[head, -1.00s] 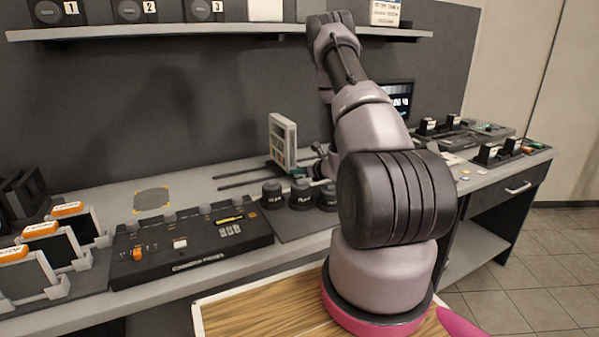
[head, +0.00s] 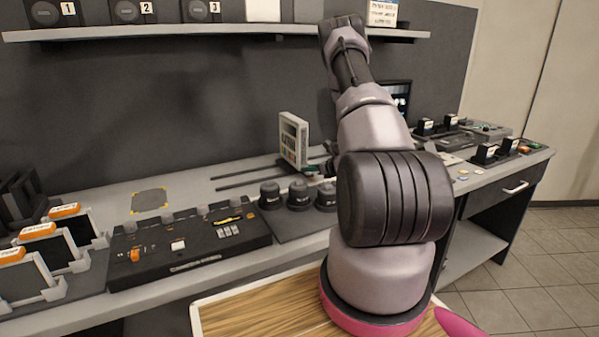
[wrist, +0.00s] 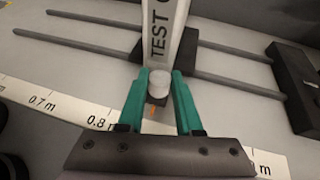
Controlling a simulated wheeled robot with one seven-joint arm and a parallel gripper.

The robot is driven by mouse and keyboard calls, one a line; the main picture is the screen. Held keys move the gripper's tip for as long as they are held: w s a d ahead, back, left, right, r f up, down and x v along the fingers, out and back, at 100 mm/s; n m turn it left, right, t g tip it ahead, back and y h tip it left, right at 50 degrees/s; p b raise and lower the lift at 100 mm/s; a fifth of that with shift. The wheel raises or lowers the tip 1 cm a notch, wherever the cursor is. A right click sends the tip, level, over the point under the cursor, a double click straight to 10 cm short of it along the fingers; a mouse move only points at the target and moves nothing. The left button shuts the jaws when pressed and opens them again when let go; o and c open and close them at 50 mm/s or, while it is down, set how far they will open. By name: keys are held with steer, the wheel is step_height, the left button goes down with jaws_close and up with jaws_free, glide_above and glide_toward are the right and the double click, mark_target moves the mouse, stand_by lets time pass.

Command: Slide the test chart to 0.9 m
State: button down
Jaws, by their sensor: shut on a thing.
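The test chart (head: 293,140) is a white upright panel standing on the two dark rails at the back of the counter. In the wrist view its edge reads "TEST" (wrist: 165,35), on a dark carriage (wrist: 178,57). My gripper (wrist: 160,85) has its green fingers shut on the chart's pale round knob (wrist: 159,80). A small orange pointer (wrist: 153,112) shows just below the knob. The white scale (wrist: 60,107) shows 0.7 m and 0.8 m left of the gripper. The 0.9 label is not visible; the gripper covers that stretch.
The rails (wrist: 90,47) run to a dark end block (wrist: 297,85) on the right. Several dark round knobs (head: 298,193) and a control panel (head: 190,235) stand in front of the rails. A shelf (head: 220,32) hangs above.

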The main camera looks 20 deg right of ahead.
steer(key=d, duration=0.4)
steer(key=shift+d, duration=0.1)
steer(key=c, duration=0.6)
jaws_free()
steer(key=shift+d, duration=0.1)
steer(key=v, duration=1)
steer(key=shift+s+r, duration=0.2)
steer(key=shift+s, duration=0.1)
